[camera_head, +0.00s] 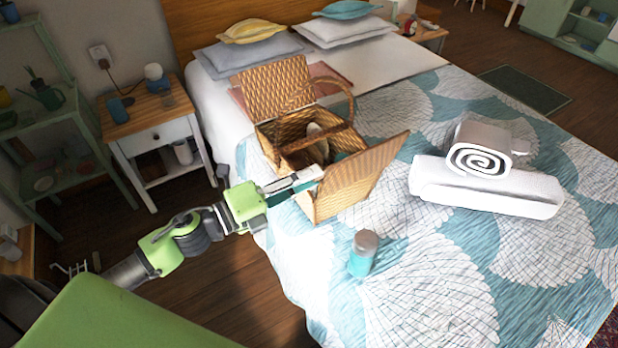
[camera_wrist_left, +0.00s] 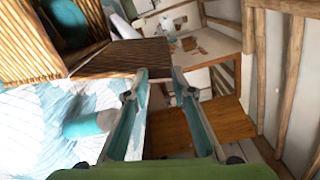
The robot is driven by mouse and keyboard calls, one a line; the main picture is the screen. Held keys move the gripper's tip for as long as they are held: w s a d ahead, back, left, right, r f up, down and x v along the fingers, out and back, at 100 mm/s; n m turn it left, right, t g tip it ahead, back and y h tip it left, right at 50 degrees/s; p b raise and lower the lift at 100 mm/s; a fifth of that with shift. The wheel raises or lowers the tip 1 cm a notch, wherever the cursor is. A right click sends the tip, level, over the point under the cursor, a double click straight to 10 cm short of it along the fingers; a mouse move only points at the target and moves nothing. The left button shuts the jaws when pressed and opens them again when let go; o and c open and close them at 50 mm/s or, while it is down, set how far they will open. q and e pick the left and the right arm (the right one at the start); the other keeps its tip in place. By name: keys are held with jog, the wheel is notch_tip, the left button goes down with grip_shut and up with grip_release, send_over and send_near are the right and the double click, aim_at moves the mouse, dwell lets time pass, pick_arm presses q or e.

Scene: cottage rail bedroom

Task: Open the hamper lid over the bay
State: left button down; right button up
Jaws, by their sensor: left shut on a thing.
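The wicker hamper (camera_head: 270,140) stands on the bed, with an arched handle (camera_head: 345,90) over its middle. Its far lid (camera_head: 272,88) stands raised. Its near lid (camera_head: 365,178) is also raised, tilted up over the near end. My left gripper (camera_head: 318,177) is at the left edge of the near lid and is shut on it. In the left wrist view the lid (camera_wrist_left: 120,58) reaches the fingertips (camera_wrist_left: 160,76). Pale and teal things show inside the hamper; they are partly hidden by the lid. My right gripper is not in view.
White rolled towels (camera_head: 485,185) lie to the right. A nightstand (camera_head: 150,115) and green shelf (camera_head: 60,130) stand left. The bed's near right part is clear.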

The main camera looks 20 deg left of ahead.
pick_arm(q)
jog(key=s+d+m, duration=0.1)
jog(key=s+d+f+m+b, duration=0.1)
jog(key=shift+d+f+m, duration=0.2)
jog(key=shift+m, duration=0.1)
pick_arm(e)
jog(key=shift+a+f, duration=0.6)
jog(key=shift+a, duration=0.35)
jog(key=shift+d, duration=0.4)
pick_arm(q)
jog(key=c, duration=1.7)
grip_release()
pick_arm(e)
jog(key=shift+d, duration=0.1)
